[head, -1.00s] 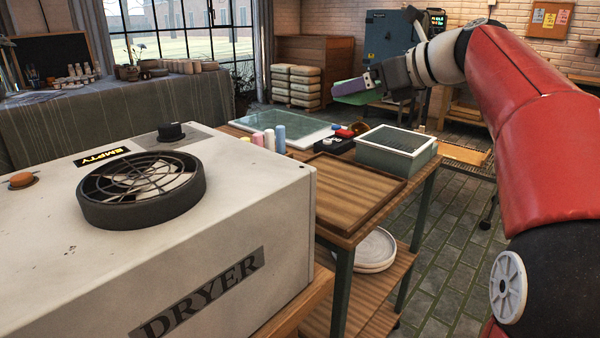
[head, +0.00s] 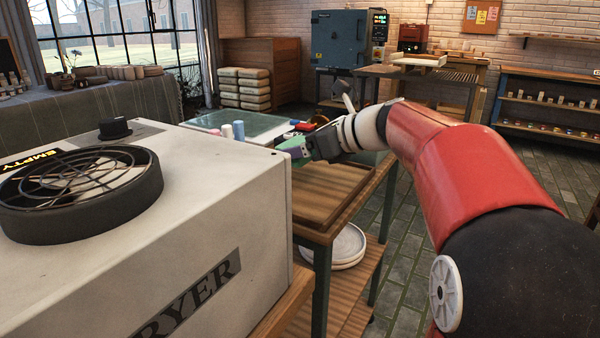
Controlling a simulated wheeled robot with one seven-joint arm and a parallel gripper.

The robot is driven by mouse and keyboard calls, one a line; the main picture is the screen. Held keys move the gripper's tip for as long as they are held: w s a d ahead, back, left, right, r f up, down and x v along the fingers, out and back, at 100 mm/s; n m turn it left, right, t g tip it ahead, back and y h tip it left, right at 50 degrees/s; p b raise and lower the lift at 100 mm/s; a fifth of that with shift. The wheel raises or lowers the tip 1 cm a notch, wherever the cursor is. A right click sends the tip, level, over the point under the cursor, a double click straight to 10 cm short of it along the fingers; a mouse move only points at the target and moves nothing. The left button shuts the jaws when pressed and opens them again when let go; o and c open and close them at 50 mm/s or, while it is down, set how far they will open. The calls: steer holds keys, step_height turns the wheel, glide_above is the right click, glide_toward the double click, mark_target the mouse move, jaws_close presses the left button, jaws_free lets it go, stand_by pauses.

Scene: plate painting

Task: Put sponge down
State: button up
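The sponge (head: 293,145), green with a little purple showing, is at the tip of my gripper (head: 303,151). My gripper appears shut on it, though the fingers are small and partly hidden. It holds the sponge above the far part of the wooden work table (head: 318,236), near the back of a shallow wooden tray (head: 322,203). The sponge looks raised, but I cannot tell its exact height. My gripper and forearm hide most of the grey box behind the tray.
The white dryer (head: 215,215) with its round fan grille fills the left front, close beside the table. Small coloured cylinders (head: 238,130) and a glass sheet (head: 255,122) lie near the sponge. White plates (head: 348,247) sit on the lower shelf. The tray looks empty.

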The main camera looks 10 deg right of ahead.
mark_target(300, 179)
steer(key=shift+f+b, duration=0.45)
steer(key=shift+f, duration=1.85)
steer(key=shift+f, duration=0.15)
steer(key=o, duration=0.9)
steer(key=shift+o, duration=0.2)
